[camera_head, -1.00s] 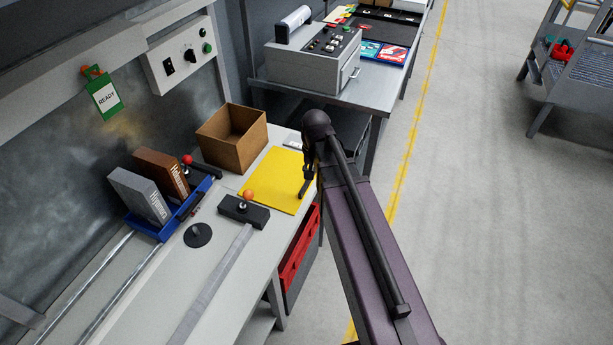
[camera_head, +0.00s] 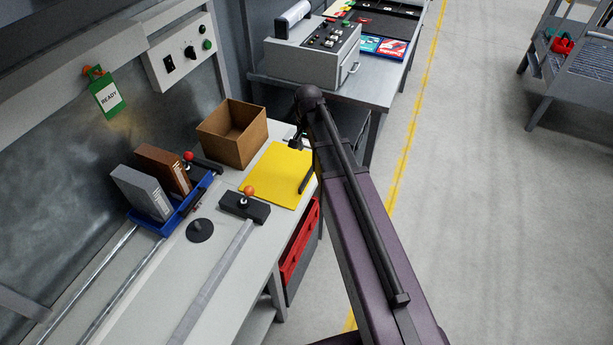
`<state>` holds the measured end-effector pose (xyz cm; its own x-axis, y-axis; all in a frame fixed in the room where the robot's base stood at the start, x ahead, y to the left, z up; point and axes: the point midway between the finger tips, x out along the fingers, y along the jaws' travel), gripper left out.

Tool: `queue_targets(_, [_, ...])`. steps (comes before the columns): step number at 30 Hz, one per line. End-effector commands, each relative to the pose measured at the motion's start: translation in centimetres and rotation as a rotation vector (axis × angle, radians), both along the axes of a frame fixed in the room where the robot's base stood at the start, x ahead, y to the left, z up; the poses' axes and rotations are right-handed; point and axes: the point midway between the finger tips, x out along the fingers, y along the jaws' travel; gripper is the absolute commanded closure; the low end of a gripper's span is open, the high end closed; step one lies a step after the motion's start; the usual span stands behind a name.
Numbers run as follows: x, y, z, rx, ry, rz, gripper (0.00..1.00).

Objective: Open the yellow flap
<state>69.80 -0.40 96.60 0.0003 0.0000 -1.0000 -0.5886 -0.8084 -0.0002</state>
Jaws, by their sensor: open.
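The yellow flap (camera_head: 276,176) lies flat on the pale workbench, with a dark bar (camera_head: 306,178) along its right edge, partly hidden by my arm. My gripper (camera_head: 296,143) is open, small and dark at the end of my arm. In the picture it is at the flap's far right corner, beyond the dark bar. It appears empty. I cannot tell whether it touches the flap or is above it.
An open cardboard box (camera_head: 232,135) stands behind the flap. A black block with an orange knob (camera_head: 244,204) is in front of it. A blue tray (camera_head: 166,223) holds two upright boxes at the left. A grey control box (camera_head: 313,58) stands on the farther table.

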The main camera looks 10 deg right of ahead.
Motion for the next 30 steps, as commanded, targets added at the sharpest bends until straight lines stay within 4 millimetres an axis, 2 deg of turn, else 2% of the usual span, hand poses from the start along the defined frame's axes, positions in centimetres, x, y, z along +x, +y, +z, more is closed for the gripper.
queue_targets(30, [0.0, 0.1, -7.6, 0.0, 0.0, 0.002, 0.49])
